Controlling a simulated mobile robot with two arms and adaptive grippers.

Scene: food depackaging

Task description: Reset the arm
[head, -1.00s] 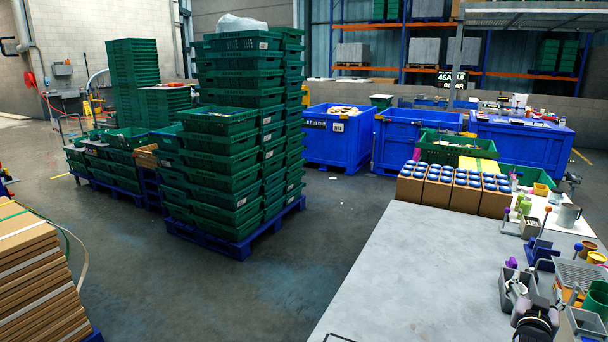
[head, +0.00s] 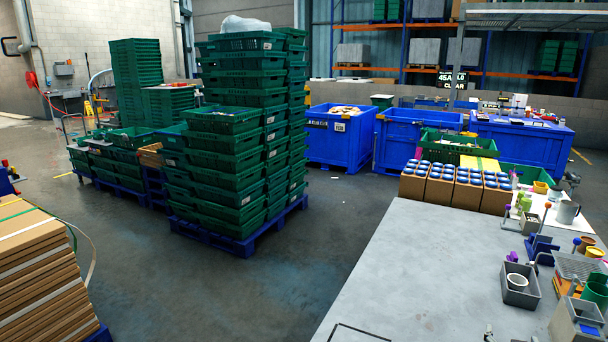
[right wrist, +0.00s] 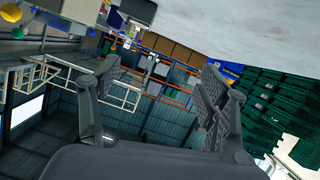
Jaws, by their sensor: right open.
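My right gripper (right wrist: 155,95) shows in the right wrist view with its two dark fingers spread wide apart and nothing between them. The wrist picture is tilted, with the grey table top (right wrist: 220,25) across its upper edge and green crates to the right. In the head view my right gripper is almost entirely below the bottom edge. My left gripper is not in view.
The grey table (head: 430,270) is mostly bare. Boxes of blue-lidded jars (head: 455,190) stand at its back. A grey bin with a white cup (head: 516,282) sits at right. Stacked green crates (head: 240,150) and cardboard stacks (head: 40,270) stand at left.

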